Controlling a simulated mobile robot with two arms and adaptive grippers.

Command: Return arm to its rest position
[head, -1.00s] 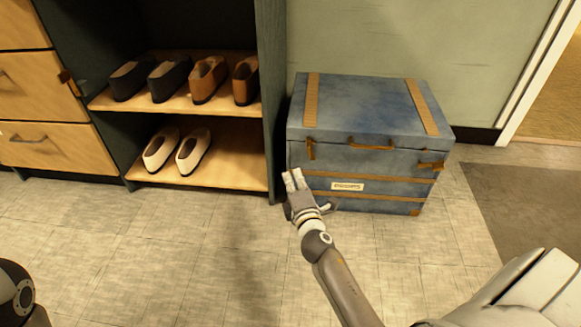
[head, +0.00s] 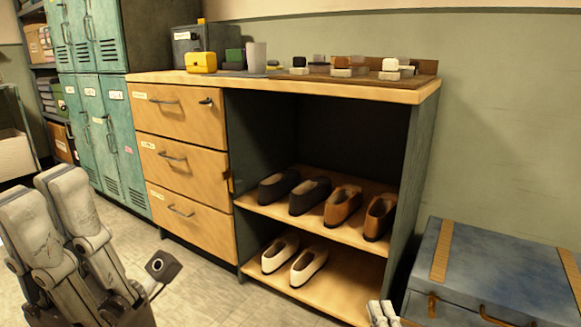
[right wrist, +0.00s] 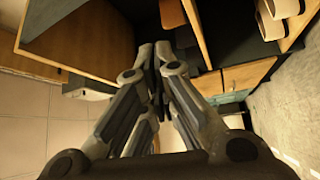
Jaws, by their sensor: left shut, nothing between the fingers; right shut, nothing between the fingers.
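My left gripper (head: 42,190) stands large and close at the left of the head view, its fingers pointing up, shut and empty. It is in front of the drawers and lockers from this viewpoint. Of my right gripper (head: 382,312), only the pale fingertips show at the bottom edge of the head view, beside the blue trunk's front left side. In the right wrist view the right gripper (right wrist: 157,60) has its fingers together with nothing between them. Most of my right arm is out of the head view.
A wooden cabinet (head: 185,130) has drawers and open shelves with dark, brown and cream shoes. Small items and a yellow box (head: 201,62) stand on top. Teal lockers (head: 100,130) are at left. The blue trunk (head: 510,265) is at lower right. Some floor shows in front.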

